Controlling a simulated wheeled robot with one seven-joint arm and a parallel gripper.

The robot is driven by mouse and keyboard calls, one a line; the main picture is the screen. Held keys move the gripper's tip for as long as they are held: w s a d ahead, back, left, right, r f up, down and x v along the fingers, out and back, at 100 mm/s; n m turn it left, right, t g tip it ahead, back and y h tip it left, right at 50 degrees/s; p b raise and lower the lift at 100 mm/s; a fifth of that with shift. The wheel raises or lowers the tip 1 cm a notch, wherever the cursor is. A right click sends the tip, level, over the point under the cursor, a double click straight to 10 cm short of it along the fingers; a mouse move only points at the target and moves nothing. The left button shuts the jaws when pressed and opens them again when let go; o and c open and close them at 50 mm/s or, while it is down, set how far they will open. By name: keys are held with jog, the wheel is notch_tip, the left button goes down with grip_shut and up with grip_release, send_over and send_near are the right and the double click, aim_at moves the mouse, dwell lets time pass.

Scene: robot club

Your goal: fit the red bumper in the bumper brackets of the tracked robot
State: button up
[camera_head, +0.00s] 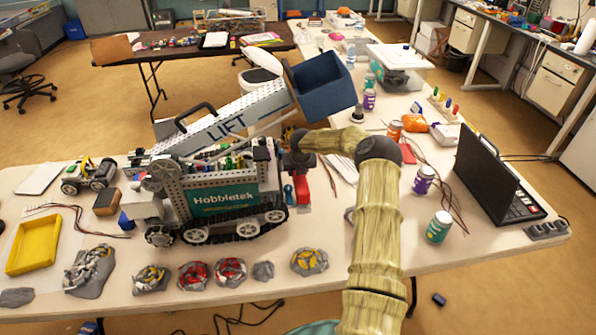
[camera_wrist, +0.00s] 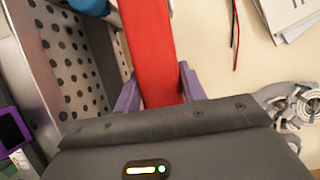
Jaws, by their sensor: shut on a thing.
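The tracked robot (camera_head: 225,200) stands on the white table, with a green Hobbletek side panel, black tracks and a raised LIFT arm. The red bumper (camera_wrist: 148,45) is a flat bar between the two purple fingers of my gripper (camera_wrist: 158,88), which is shut on it. In the head view the bumper (camera_head: 302,190) shows as a small red patch just right of the robot's right end; my arm hides part of it. In the wrist view a perforated metal plate (camera_wrist: 75,60) lies left of the bumper, with a narrow gap. I cannot make out the bumper brackets.
A blue bin (camera_head: 322,85) hangs at the end of the LIFT arm. A laptop (camera_head: 490,180), a green-labelled jar (camera_head: 439,227) and a purple-labelled jar (camera_head: 424,180) stand to the right. A yellow tray (camera_head: 33,245) and several grey lumps line the front left.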

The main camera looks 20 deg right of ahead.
jog(key=shift+f+p, duration=0.65)
jog(key=shift+f, duration=0.55)
dwell(1.6)
jog(key=shift+s+d, duration=0.1)
jog(key=o, duration=0.9)
jog(key=shift+c, duration=0.2)
jog(key=o, duration=0.4)
jog(key=shift+f, duration=0.1)
